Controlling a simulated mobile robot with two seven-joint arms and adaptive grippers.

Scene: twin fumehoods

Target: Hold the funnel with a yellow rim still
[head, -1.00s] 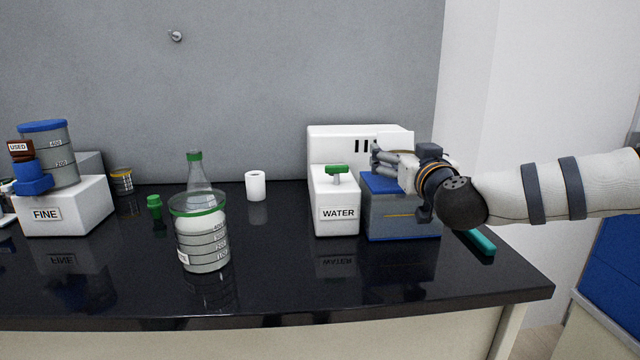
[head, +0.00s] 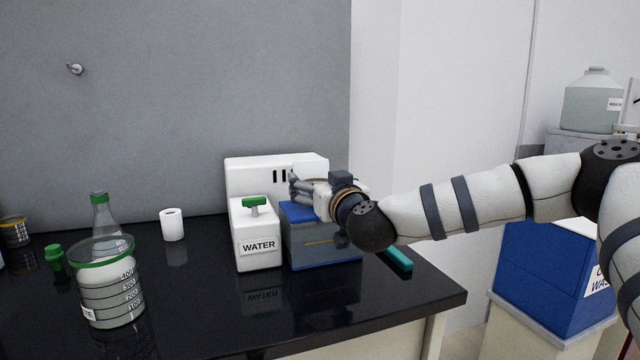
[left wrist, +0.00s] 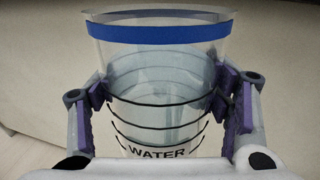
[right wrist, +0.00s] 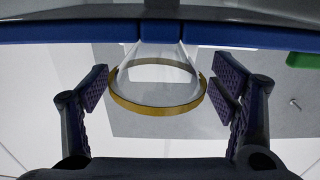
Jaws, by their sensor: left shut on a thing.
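The funnel with a yellow rim (right wrist: 160,108) shows in the right wrist view as a clear cone, its narrow end at a blue bar (right wrist: 220,35). My right gripper (right wrist: 161,84) has its fingers apart on either side of the rim, with a small gap at each side. In the head view my right gripper (head: 296,190) is above the blue-topped box (head: 322,247), and I cannot make out the funnel there. My left gripper (left wrist: 160,94) is shut on a clear beaker with a blue band (left wrist: 158,33), lettered WATER, in the left wrist view.
A white WATER dispenser (head: 257,233) with a green handle stands left of the box. A green-rimmed beaker (head: 108,290), a flask (head: 104,217) and a white roll (head: 172,225) stand further left. A teal bar (head: 398,260) lies near the bench's right edge. The front middle is clear.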

